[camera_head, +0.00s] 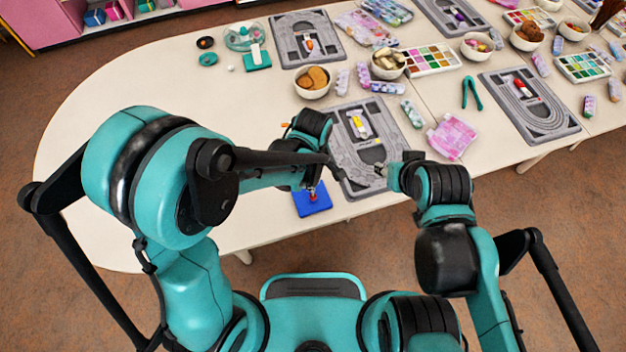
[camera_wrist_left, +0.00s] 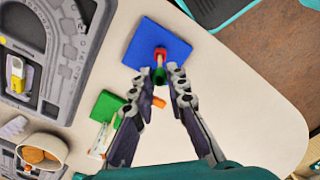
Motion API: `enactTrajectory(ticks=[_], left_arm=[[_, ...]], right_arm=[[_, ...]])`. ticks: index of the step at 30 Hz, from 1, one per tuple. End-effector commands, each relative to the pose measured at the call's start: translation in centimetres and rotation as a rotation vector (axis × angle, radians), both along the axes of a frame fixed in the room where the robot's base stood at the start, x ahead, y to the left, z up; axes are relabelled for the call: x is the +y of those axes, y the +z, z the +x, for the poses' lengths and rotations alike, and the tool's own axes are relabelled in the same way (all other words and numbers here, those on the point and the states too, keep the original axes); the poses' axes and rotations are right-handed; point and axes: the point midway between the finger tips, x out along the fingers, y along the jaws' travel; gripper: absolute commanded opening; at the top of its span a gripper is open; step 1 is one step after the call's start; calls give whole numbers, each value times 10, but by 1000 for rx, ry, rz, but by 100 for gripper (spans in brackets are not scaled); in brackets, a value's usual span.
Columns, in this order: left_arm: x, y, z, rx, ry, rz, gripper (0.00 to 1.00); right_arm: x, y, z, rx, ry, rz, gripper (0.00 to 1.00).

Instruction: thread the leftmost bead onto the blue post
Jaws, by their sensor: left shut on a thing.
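My left gripper (camera_wrist_left: 160,74) has its fingertips either side of a small green bead (camera_wrist_left: 160,76) and is shut on it. The bead is at the near edge of the blue board (camera_wrist_left: 142,44); its height above the board is unclear. A small red piece (camera_wrist_left: 160,53) shows at the board's middle, just beyond the green bead. A blue post cannot be made out. In the head view the blue board (camera_head: 318,207) lies below the left gripper (camera_head: 310,183), near the table edge. My right gripper (camera_head: 382,170) is over the grey tray's right side; its jaws are too small to judge.
A green board (camera_wrist_left: 106,104) lies beside the left fingers, with an orange piece (camera_wrist_left: 159,102) between the fingers lower down. A grey track tray (camera_head: 358,185) lies right of the blue board. Bowls and trays fill the table behind. The table's left end is clear.

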Motion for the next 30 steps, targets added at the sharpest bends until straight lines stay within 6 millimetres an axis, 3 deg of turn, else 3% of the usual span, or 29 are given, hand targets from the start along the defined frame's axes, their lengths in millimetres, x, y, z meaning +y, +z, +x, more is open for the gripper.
enactTrajectory(ticks=[30], left_arm=[[0,-10,0,0,0,0,7]], right_arm=[[0,-10,0,0,0,0,40]])
